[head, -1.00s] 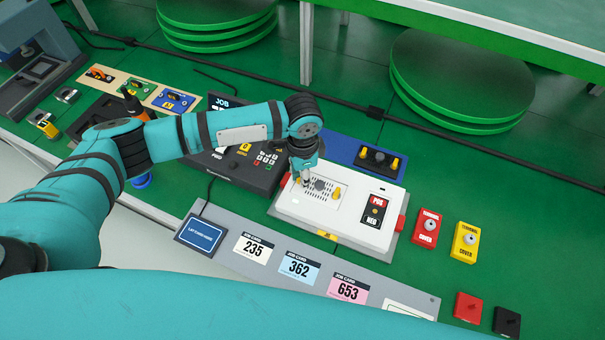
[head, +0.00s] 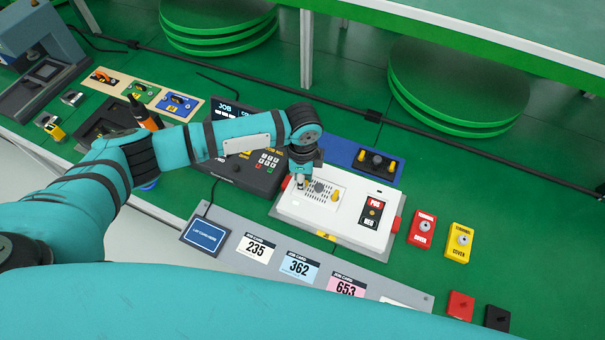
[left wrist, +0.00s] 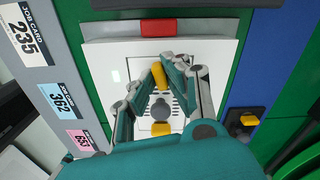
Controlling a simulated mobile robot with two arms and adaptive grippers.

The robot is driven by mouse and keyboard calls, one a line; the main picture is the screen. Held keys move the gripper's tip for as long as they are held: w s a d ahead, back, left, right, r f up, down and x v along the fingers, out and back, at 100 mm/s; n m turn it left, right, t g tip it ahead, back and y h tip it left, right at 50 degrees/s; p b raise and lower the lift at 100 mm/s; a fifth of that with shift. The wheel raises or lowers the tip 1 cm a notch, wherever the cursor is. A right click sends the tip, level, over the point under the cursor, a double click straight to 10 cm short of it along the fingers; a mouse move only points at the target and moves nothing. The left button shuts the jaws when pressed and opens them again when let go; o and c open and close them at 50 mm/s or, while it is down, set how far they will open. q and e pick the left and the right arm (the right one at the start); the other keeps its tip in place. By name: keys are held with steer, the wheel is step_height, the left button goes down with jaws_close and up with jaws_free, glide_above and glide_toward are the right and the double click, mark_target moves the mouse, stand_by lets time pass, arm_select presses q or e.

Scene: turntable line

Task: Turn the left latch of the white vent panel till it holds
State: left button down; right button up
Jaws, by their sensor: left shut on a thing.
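The white vent panel (head: 318,209) is on top of a white unit with red ends. It has a slotted vent and a grey knob (left wrist: 161,112) in the middle. My left gripper (left wrist: 159,78) is shut on the yellow left latch (left wrist: 159,75), which sits between its fingertips and looks slightly slanted in the left wrist view. In the head view my left gripper (head: 301,183) covers this latch. The yellow right latch (head: 335,196) stands free on the other side of the knob. My right gripper is in neither view.
A blue plate (head: 358,153) with a black and yellow fitting lies behind the unit. A dark keypad console (head: 232,175) is left of it. A grey strip with job cards (head: 299,267) runs in front. Red (head: 421,231) and yellow (head: 460,243) terminal covers stand to the right.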

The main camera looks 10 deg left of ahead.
arm_select(q)
steer(key=shift+r+m+p, duration=0.1)
steer(key=shift+m+p, duration=0.25)
steer(key=shift+m, duration=0.95)
steer(key=c, duration=1.4)
jaws_free()
steer(key=shift+o, duration=0.2)
step_height(320, 180, up, 12)
